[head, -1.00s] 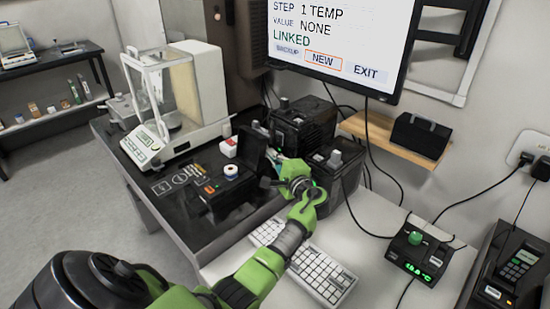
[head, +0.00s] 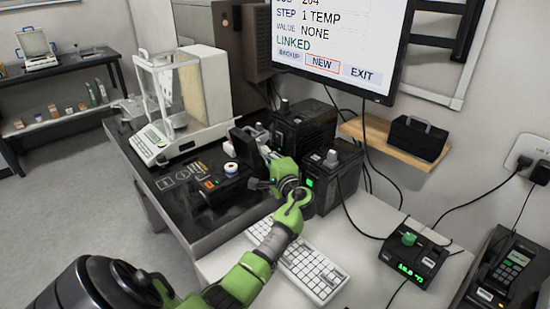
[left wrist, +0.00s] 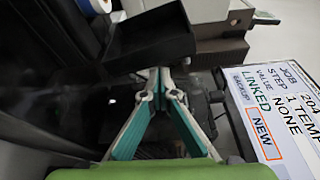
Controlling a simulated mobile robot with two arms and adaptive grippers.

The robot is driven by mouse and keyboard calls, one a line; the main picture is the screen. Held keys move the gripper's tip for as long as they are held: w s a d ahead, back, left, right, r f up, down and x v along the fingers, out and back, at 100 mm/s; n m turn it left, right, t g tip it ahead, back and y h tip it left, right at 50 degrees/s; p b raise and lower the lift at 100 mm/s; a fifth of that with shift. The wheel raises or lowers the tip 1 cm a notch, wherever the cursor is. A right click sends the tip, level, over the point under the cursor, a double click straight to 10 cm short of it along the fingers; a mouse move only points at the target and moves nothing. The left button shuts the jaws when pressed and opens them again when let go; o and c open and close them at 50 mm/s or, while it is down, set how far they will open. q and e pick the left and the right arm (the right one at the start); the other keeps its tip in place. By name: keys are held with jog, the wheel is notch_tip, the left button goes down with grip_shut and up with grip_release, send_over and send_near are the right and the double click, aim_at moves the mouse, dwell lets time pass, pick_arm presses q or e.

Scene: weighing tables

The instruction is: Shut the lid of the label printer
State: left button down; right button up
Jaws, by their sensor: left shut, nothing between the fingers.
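The label printer (head: 222,188) is a low black box with an orange button at the front of the dark bench. In the left wrist view a dark panel, likely this lid (left wrist: 150,38), is just beyond the fingertips. My left gripper (head: 264,157) is to the right of the raised lid, its fingers partly hidden by the wrist. Its fingertips (left wrist: 160,73) meet and hold nothing. My right gripper is not seen.
A balance with a glass draft shield (head: 165,115) stands behind the printer. Black boxes (head: 304,128) stand close behind and right of my left gripper. A keyboard (head: 305,265) lies under my forearm. A monitor (head: 340,45) hangs above. The bench's front left corner is clear.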

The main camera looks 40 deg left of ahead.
aim_at(255, 152)
pick_arm(q)
jog(key=s, duration=0.3)
jog(key=shift+s+a+r+p, duration=0.1)
jog(key=shift+a+p, duration=0.25)
jog(key=shift+a, duration=0.05)
jog(key=s, duration=0.1)
jog(key=s+f, duration=0.1)
jog(key=s, duration=0.1)
jog(key=shift+s+a+f, duration=0.15)
jog(key=shift+s, duration=0.1)
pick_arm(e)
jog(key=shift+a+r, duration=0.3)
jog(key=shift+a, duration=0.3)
pick_arm(q)
jog(key=shift+s+f, duration=0.1)
jog(key=shift+s, duration=0.05)
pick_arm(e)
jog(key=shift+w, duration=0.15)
pick_arm(q)
jog(key=v, duration=1.2)
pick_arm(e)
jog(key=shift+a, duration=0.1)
